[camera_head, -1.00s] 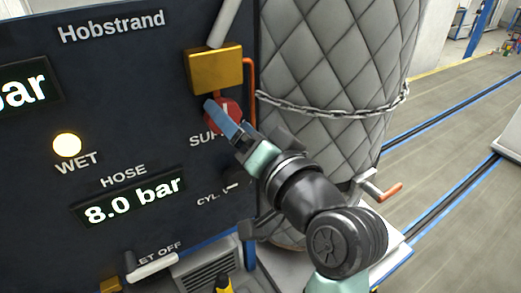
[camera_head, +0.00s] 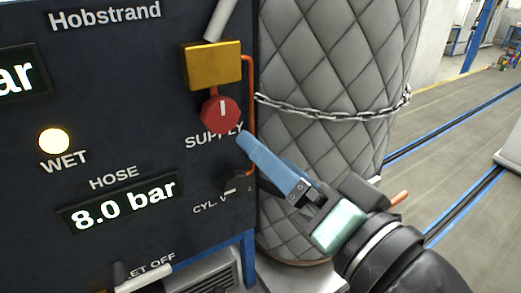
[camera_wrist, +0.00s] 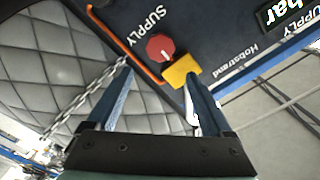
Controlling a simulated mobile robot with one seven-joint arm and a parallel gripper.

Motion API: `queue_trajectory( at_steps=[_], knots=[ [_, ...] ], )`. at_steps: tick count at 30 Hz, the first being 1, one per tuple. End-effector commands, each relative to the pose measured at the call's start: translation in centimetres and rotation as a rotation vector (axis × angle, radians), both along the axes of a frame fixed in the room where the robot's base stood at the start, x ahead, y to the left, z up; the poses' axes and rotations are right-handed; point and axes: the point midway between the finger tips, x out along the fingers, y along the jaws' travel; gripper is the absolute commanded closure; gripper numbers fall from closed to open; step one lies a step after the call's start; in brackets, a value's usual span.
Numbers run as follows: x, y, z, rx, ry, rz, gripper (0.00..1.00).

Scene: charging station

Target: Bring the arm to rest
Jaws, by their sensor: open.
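My gripper (camera_head: 243,140) is in the lower middle of the head view, in front of the quilted cylinder. Its blue fingers point up and left towards the panel. In the wrist view the two fingers (camera_wrist: 160,85) stand apart with nothing between them. The red supply knob (camera_head: 220,112) on the dark panel is in full view, above and left of the fingertips and apart from them. The knob also shows beyond the fingers in the wrist view (camera_wrist: 160,47).
The dark panel (camera_head: 100,95) fills the left, with a lit WET lamp (camera_head: 54,140) and an 8.0 bar hose display (camera_head: 124,203). A chain (camera_head: 335,115) wraps the grey quilted cylinder (camera_head: 320,55). An orange pipe (camera_head: 252,100) runs beside the knob. Open floor lies right.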

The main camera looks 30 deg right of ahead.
Motion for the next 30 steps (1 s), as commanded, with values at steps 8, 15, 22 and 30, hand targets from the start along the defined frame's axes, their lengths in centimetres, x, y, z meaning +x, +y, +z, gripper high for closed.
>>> queue_trajectory(
  at_steps=[8,15,22,30],
  knots=[
    [0.5,0.3,0.3,-0.019,-0.015,-0.002,0.15],
    [4.7,5.6,6.7,-0.324,-0.284,-0.098,0.15],
    [3.3,13.6,14.9,-0.636,-0.629,-0.263,0.15],
    [0.7,17.2,18.2,-0.752,-0.785,-0.362,0.15]
  ],
)
